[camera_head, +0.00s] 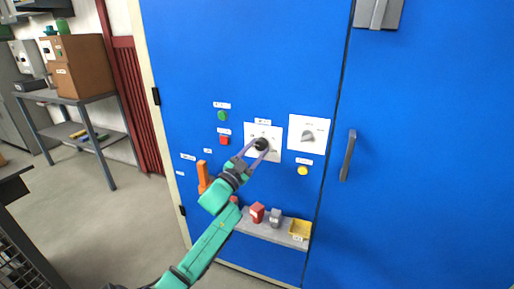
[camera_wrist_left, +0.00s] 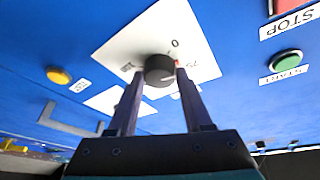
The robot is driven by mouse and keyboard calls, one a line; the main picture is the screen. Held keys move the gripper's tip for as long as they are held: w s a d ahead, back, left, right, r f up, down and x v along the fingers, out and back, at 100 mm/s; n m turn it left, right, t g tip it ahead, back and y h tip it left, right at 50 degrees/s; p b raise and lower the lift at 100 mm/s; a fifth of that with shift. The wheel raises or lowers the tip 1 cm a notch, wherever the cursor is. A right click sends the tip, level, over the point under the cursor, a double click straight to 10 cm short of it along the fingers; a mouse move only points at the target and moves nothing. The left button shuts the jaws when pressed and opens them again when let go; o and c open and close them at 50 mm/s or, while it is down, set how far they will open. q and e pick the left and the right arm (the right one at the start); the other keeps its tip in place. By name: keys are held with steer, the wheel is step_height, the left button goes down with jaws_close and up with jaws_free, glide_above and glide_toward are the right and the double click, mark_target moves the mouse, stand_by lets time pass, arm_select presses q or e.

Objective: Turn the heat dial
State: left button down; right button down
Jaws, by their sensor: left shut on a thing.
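The heat dial is a round black knob (camera_head: 261,144) on a white plate (camera_head: 276,131) on the blue cabinet front. My right gripper is not in view.
A green button (camera_head: 222,116) and a red button (camera_head: 224,140) are left of the dial. A second plate with a grey knob (camera_head: 308,136) and a yellow button (camera_head: 302,171) are right. An orange handle (camera_head: 203,176) and a shelf (camera_head: 262,231) with small boxes are below.

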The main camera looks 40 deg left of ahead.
arm_select(q)
steer(key=m+h+p, duration=0.1)
steer(key=m, duration=0.1)
steer(key=m+g+p, duration=0.1)
steer(key=m, duration=0.1)
steer(key=shift+a+r+m+h, duration=0.1)
steer(key=shift+r+m+h, duration=0.1)
steer(key=shift+m+h, duration=0.15)
steer(key=m+g+p, duration=0.1)
steer(key=m, duration=0.1)
steer(key=m+h+p, duration=0.1)
steer(key=m+p, duration=0.1)
steer(key=m, duration=0.1)
steer(key=shift+r+g+p, duration=0.2)
steer(key=shift+g+p, duration=0.1)
steer(key=shift+g, duration=0.1)
steer(key=m+p, duration=0.1)
steer(key=m, duration=0.1)
steer(key=m+g+p, duration=0.1)
steer(key=p, duration=0.1)
steer(key=shift+r+m+g, duration=0.2)
steer(key=shift+m+g, duration=0.1)
steer(key=shift+m, duration=0.05)
steer(key=shift+m+g+y+p, duration=0.35)
steer(key=shift+m+g+p, duration=0.15)
steer(key=shift+m+p, duration=0.75)
steer(key=shift+f, duration=0.1)
steer(key=shift+c, duration=1.7)
jaws_free()
